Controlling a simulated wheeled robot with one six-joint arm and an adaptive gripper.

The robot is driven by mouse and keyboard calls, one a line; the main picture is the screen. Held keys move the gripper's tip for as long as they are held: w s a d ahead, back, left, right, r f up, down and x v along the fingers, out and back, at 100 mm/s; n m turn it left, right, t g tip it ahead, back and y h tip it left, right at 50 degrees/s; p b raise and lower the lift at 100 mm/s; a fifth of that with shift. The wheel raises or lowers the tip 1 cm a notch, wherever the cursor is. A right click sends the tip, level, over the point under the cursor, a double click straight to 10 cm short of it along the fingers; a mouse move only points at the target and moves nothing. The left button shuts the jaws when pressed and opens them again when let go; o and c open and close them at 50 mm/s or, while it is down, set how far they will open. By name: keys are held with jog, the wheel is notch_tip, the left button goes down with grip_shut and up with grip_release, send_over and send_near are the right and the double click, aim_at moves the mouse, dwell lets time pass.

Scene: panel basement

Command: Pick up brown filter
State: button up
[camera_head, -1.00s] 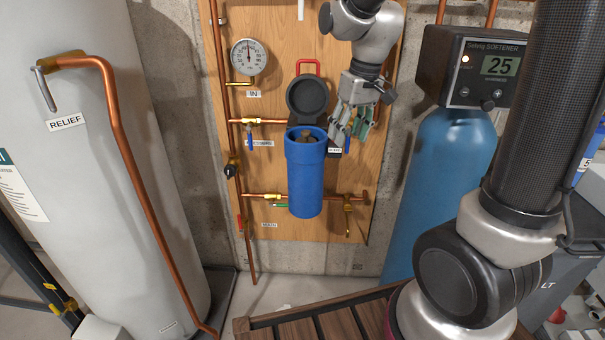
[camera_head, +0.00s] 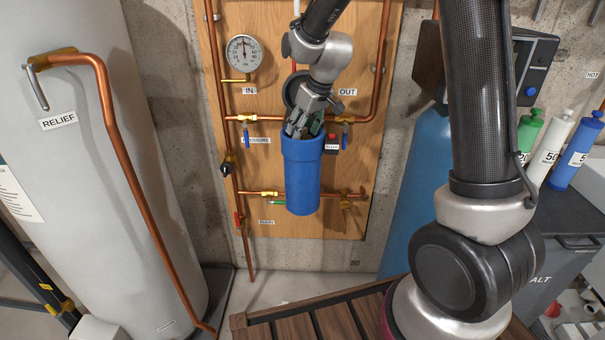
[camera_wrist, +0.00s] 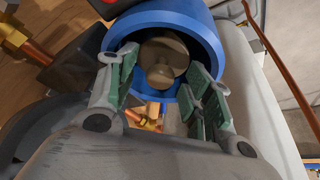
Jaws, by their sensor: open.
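The brown filter (camera_wrist: 161,60) sits inside the blue housing, its top showing in the wrist view. The blue housing (camera_head: 301,175) stands upright on the wooden panel, its rim (camera_wrist: 212,42) open toward the wrist camera. My gripper (camera_head: 303,134) is at the housing's mouth, pointing down. In the wrist view my gripper (camera_wrist: 161,83) is open, with green-padded fingers on either side of the filter's top. I cannot tell whether the fingers touch the filter. In the head view the filter is hidden by my gripper and the housing wall.
The housing's black lid (camera_head: 295,90) is swung up behind my gripper. Copper pipes (camera_head: 379,70) run around the panel, with a gauge (camera_head: 244,53) at upper left. A blue softener tank (camera_head: 416,190) stands further right.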

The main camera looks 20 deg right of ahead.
grip_shut()
jog(key=shift+r, duration=0.1)
dwell(0.4)
